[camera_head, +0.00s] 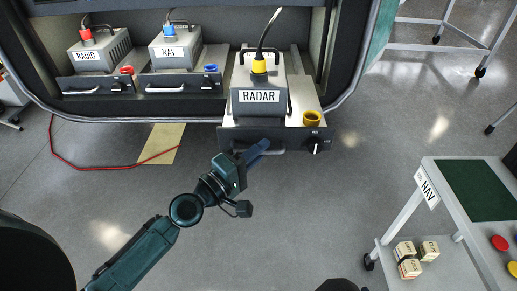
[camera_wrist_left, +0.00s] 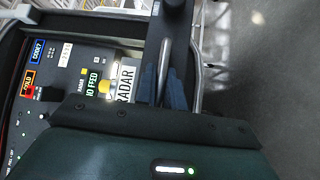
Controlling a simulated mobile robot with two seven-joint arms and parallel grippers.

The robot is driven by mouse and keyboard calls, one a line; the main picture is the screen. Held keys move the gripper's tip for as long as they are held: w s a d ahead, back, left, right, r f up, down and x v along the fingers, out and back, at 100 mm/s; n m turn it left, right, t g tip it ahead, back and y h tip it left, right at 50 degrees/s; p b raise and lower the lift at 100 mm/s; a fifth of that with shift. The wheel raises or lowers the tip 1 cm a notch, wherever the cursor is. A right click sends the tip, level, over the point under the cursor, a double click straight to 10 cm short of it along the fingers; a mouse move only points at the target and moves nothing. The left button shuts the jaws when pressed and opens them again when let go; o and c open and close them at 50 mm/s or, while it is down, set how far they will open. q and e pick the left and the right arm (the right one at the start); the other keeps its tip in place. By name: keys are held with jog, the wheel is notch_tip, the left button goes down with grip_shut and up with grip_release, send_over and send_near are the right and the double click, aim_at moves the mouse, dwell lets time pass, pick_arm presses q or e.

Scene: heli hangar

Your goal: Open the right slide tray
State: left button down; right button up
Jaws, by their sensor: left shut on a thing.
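The right slide tray (camera_head: 228,134) carries the box labelled RADAR and stands further out of the bay than the other two trays. Its front panel has a grey bar handle (camera_head: 273,152) and a black knob. My left gripper (camera_head: 257,147) is shut on this handle, its blue fingers covering the handle's left part. In the left wrist view, the fingers (camera_wrist_left: 164,90) lie on both sides of the handle bar (camera_wrist_left: 165,58).
The NAV tray (camera_head: 183,88) and RADIO tray (camera_head: 94,85) sit further back on the left. A yellow-plugged cable rises from the RADAR box (camera_head: 258,97). A NAV-labelled cart (camera_head: 428,192) stands at right. The floor before the tray is clear; a red cable (camera_head: 112,167) lies left.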

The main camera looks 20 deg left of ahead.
pick_arm(q)
jog(key=c, duration=1.5)
grip_release()
pick_arm(e)
jog(key=shift+f, duration=0.1)
